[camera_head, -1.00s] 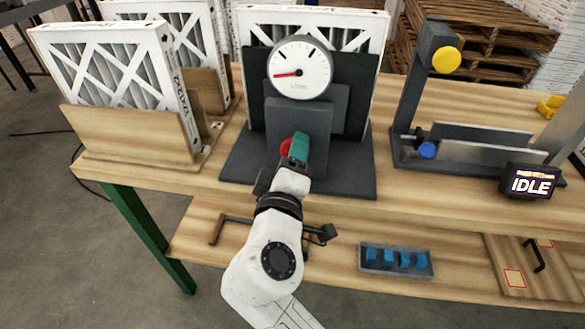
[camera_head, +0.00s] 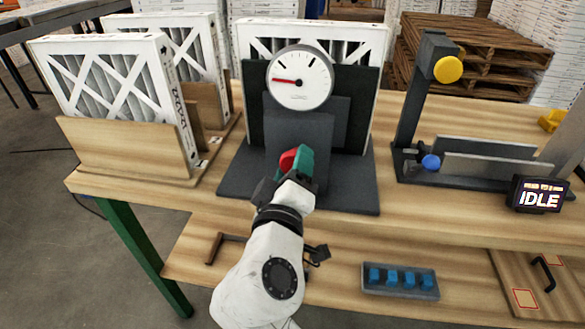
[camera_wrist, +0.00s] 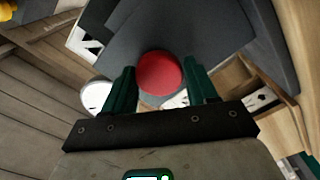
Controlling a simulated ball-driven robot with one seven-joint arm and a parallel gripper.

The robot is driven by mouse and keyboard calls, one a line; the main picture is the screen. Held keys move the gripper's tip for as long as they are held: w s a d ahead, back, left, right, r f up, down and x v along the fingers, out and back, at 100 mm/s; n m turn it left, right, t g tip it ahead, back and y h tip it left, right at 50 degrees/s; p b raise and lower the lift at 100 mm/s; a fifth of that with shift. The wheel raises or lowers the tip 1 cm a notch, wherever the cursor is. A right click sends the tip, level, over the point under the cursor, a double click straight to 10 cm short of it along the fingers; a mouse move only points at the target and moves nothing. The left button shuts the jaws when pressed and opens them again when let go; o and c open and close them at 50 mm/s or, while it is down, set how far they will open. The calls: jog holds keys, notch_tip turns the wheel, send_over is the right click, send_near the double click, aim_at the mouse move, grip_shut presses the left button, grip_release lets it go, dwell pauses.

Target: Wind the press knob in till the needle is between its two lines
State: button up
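The red press knob (camera_head: 287,160) sits low on the front of the dark grey press (camera_head: 300,135). My gripper (camera_head: 298,165), with green fingers, reaches it from the front. In the wrist view the round knob (camera_wrist: 160,73) lies between the two fingertips, which appear to close on both its sides. The white gauge (camera_head: 315,95) stands at the top of the press. Its red needle (camera_head: 285,81) points left and slightly up, below two dark lines at the upper left and upper right of the dial. A white boxed filter (camera_head: 372,40) stands behind it.
Two more filters stand at left in a wooden holder (camera_head: 120,150). At right is a dark stand (camera_head: 410,110) with yellow and blue knobs. A sign (camera_head: 538,195) reads IDLE. A tray (camera_head: 400,293) of blue pieces lies on the lower shelf.

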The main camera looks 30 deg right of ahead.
jog(key=o, duration=0.4)
jog(key=shift+c, duration=0.2)
jog(key=v, duration=1)
jog(key=shift+s+a+b, duration=0.25)
jog(key=shift+s+b, duration=0.05)
jog(key=shift+b, duration=0.05)
jog(key=s+d+f+m+g+y+p, duration=0.1)
jog(key=s+d+f+g+y+p, duration=0.2)
jog(key=d+f, duration=0.4)
jog(key=s+d+f+m+g+y, duration=0.1)
jog(key=s+d+f+g, duration=0.1)
jog(key=d+f+g, duration=0.55)
jog(key=s+f+m+g+y+p, duration=0.2)
jog(key=s+f+y, duration=0.4)
jog(key=s+f, duration=0.6)
jog(key=s+g+p, duration=0.1)
jog(key=s, duration=0.2)
jog(key=shift+s, duration=0.35)
jog(key=shift+f, duration=0.15)
